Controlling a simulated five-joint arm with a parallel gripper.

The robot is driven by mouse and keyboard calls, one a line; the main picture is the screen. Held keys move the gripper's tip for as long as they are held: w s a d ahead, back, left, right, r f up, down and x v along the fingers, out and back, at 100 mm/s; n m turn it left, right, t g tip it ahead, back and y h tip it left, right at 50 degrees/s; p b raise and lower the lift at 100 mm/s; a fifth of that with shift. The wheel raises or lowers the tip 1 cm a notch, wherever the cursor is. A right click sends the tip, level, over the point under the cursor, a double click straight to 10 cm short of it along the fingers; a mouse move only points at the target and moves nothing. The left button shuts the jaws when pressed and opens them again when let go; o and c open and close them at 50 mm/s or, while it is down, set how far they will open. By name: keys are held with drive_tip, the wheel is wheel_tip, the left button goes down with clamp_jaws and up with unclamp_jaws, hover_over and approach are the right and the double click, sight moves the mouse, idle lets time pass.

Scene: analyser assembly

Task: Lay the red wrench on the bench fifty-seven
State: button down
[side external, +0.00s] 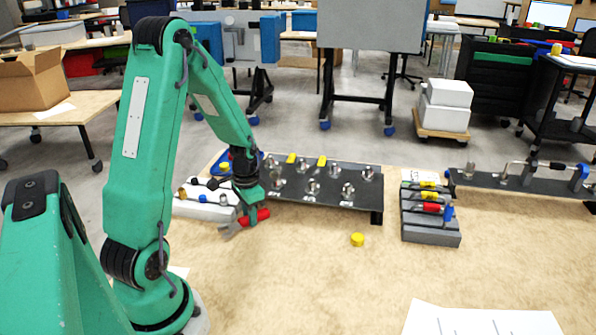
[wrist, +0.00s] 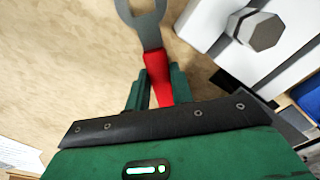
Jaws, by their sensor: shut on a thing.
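The red wrench (wrist: 158,72) has a red handle and a grey open-ended head. My gripper (wrist: 157,88) is shut on its red handle, and the grey head points away from the jaws in the wrist view. In the side external view the wrench (side external: 263,215) is held by my gripper (side external: 250,212) low over the bench (side external: 300,280), in front of the dark fixture plate. Whether the wrench touches the bench top, I cannot tell. The far end of the handle is partly hidden by the jaws.
A dark plate with metal fittings (side external: 345,200) stands just behind my gripper. A white block (side external: 205,209) is to the left. A yellow cap (side external: 357,240) lies on the bench. A grey tool rack (side external: 432,237) stands to the right. The front middle of the bench is clear.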

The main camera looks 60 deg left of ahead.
drive_tip(key=shift+f, duration=0.3)
drive_tip(key=c, duration=1.1)
unclamp_jaws()
drive_tip(key=shift+c, duration=0.2)
drive_tip(key=shift+r, duration=0.15)
drive_tip(key=shift+r, duration=3.7)
drive_tip(key=shift+w+d+r, duration=0.1)
drive_tip(key=shift+d+r, duration=0.2)
drive_tip(key=shift+r, duration=0.1)
drive_tip(key=s+d+r+t, duration=0.2)
drive_tip(key=s+d+r, duration=0.1)
drive_tip(key=d+r, duration=0.5)
drive_tip(key=s+d+r+t, duration=0.3)
drive_tip(key=d+r, duration=0.5)
drive_tip(key=d, duration=0.4)
drive_tip(key=shift+s+t, duration=0.3)
drive_tip(key=shift+s, duration=0.05)
